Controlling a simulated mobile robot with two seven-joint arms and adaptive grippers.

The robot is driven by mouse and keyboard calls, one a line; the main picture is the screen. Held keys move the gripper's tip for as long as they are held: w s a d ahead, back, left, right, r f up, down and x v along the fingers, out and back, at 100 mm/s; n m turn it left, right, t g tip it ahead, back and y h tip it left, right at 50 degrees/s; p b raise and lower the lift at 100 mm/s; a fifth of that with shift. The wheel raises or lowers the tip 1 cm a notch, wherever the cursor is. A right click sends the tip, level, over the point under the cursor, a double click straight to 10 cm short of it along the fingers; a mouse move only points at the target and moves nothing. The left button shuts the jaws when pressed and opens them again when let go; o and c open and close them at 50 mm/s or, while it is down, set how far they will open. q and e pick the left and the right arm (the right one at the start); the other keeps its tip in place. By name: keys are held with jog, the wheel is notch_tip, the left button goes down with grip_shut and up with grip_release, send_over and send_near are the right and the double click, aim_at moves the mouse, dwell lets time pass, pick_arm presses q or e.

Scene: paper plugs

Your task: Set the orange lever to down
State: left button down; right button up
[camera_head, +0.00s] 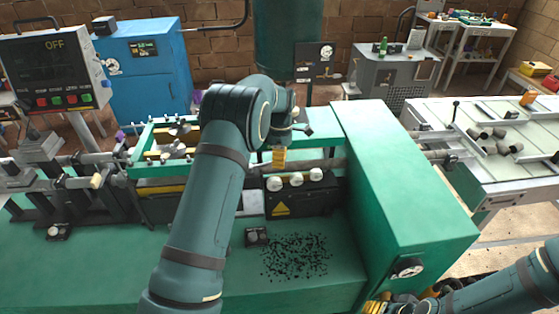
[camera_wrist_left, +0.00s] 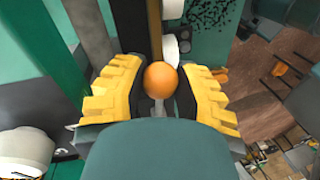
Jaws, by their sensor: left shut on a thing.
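The orange lever shows in the left wrist view as a round orange knob (camera_wrist_left: 163,80) with a short grey stem below it. The yellow fingers of my left gripper (camera_wrist_left: 160,92) sit on both sides of the knob and are shut on it. I cannot tell whether the lever is up or down. My right gripper (camera_head: 402,301) is partly visible at the bottom edge, by the green cabinet's front; its fingers are unclear.
A green cabinet (camera_head: 405,190) with a round dial (camera_head: 407,268) stands right of the knobs. Dark scraps (camera_head: 295,258) lie on the green bench top. A display panel reading OFF (camera_head: 55,70) stands at the left. A table with grey tubes (camera_head: 490,145) is at the right.

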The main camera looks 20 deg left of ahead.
pick_arm(q)
jog(key=shift+w+a+n, duration=0.15)
jog(key=shift+a+n, duration=0.05)
jog(key=shift+n, duration=0.1)
jog(key=c, duration=0.6)
grip_release()
notch_tip(320, 180, up, 12)
jog(key=w, duration=0.2)
jog(key=shift+a, duration=0.45)
jog(key=shift+f, duration=0.15)
